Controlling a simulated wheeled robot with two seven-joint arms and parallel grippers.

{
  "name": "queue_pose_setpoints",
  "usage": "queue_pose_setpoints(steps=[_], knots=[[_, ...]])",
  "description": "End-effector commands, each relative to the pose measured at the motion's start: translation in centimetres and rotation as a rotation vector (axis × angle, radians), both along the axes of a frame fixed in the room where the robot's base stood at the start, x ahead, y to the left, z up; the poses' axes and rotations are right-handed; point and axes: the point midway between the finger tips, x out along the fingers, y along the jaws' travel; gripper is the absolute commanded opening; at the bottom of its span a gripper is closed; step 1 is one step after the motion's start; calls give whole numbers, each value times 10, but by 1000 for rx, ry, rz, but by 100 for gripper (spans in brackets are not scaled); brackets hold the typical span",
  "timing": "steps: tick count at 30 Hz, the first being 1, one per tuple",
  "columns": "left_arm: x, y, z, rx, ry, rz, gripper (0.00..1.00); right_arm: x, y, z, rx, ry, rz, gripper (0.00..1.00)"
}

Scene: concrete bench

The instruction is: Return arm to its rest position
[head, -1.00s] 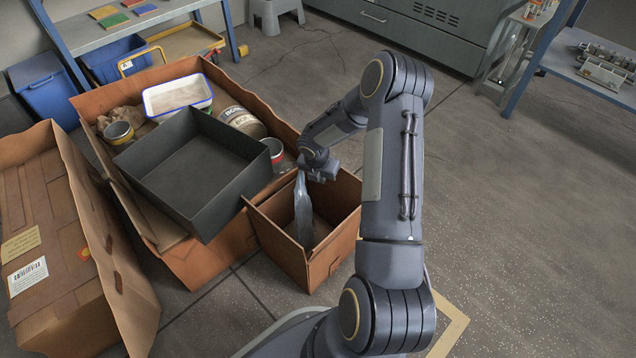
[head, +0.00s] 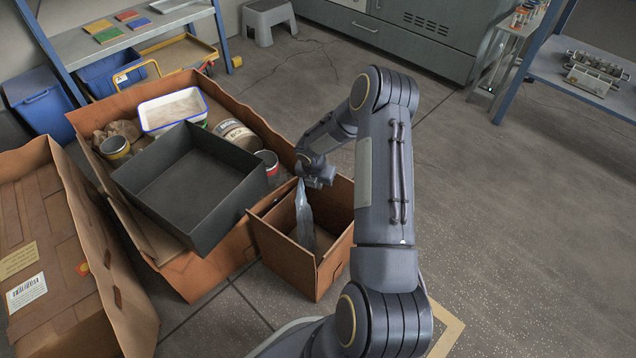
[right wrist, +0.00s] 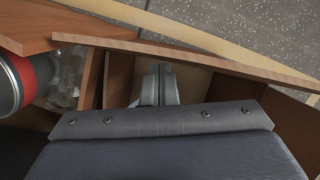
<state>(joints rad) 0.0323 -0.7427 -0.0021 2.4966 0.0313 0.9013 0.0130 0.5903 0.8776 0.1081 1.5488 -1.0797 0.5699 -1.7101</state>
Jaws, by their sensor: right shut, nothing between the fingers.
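My right arm reaches forward in the head view. Its gripper (head: 320,183) is shut and empty, over the far edge of a small open brown box (head: 283,252). A long bluish-grey object (head: 305,220) stands tilted in that box, its top close beside the gripper but not held. In the right wrist view the closed fingers (right wrist: 155,88) point toward the box's wooden-looking walls (right wrist: 215,62). My left gripper is not in view.
A large brown box (head: 190,275) left of the small one holds a dark tray (head: 190,190), tins (head: 268,163) and a white tub (head: 172,108). Another open box (head: 120,290) stands at far left. Shelves (head: 605,95) stand at the back right. The floor at right is clear.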

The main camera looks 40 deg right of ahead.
Motion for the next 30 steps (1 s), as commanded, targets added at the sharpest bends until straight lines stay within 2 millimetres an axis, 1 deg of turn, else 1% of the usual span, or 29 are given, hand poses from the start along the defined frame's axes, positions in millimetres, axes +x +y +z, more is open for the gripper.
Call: queue_pose_setpoints(steps=[1,6,10,15,22,24,26,29,30], knots=[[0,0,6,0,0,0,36,0,0,11,-4,-3,0,0],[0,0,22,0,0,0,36,-3,6,41,-5,-4,0,0],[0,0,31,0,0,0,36,-5,11,60,-3,-4,0,0],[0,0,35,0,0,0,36,-7,14,72,-3,-3,-1,0],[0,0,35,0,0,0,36,-8,15,73,-3,-2,-2,0],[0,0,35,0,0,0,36,-8,16,80,-1,-10,-22,0],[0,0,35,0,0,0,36,-9,18,94,5,-29,-69,0],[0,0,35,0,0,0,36,-16,29,136,33,-88,-233,0],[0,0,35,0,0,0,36,-22,35,158,54,-119,-327,0]])
